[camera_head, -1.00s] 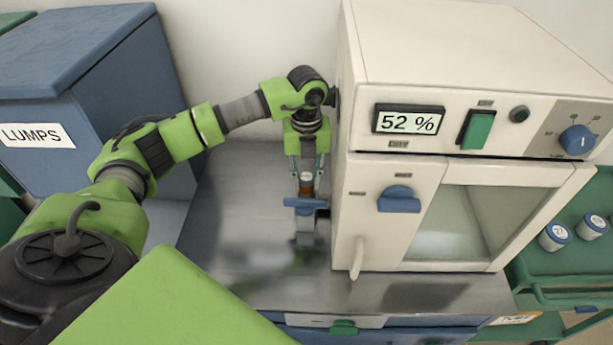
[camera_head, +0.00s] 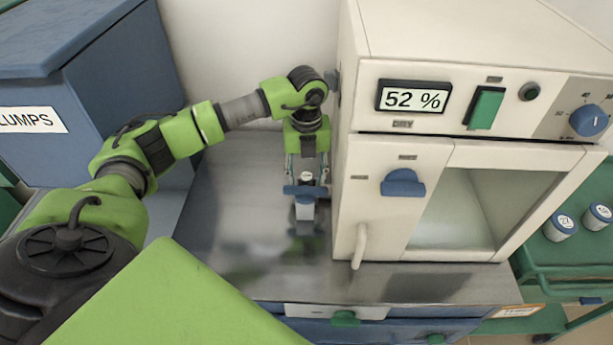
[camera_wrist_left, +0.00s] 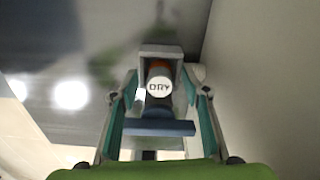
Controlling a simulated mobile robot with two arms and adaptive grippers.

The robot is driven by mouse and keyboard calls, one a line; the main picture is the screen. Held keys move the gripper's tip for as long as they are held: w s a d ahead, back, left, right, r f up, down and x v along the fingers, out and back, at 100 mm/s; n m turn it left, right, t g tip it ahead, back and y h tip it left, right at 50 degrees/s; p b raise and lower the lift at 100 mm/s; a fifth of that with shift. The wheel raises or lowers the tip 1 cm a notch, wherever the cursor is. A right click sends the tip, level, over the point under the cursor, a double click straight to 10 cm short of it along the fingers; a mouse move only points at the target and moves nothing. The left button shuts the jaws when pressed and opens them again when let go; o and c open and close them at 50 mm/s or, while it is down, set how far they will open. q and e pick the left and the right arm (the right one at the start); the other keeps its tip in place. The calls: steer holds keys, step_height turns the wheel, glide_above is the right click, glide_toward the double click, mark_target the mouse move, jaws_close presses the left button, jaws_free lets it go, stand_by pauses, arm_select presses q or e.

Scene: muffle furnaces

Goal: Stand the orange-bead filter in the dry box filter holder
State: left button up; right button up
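The filter (camera_head: 306,177) stands upright between the fingers of my left gripper (camera_head: 306,182). In the left wrist view its white cap (camera_wrist_left: 159,89) reads DRY, and a bit of orange shows behind the cap. The filter sits within the grey and blue holder (camera_head: 305,211), beside the dry box (camera_head: 350,205). The holder's grey frame (camera_wrist_left: 160,50) surrounds the filter's far side. My left gripper's fingers (camera_wrist_left: 160,78) are spread, with gaps on both sides of the cap. The filter's lower body is hidden. My right gripper is not in view.
The dry box's display reads 52 % and its wall rises close to the right of my left gripper. A blue LUMPS bin (camera_head: 110,95) stands at the left. The metal bench top (camera_head: 235,220) is clear at left. Two lidded jars (camera_head: 560,228) stand on a green cart at right.

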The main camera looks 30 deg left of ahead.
arm_select(q)
step_height(320, 180, up, 12)
stand_by(0.7)
steer(key=shift+s+f, duration=0.1)
stand_by(0.4)
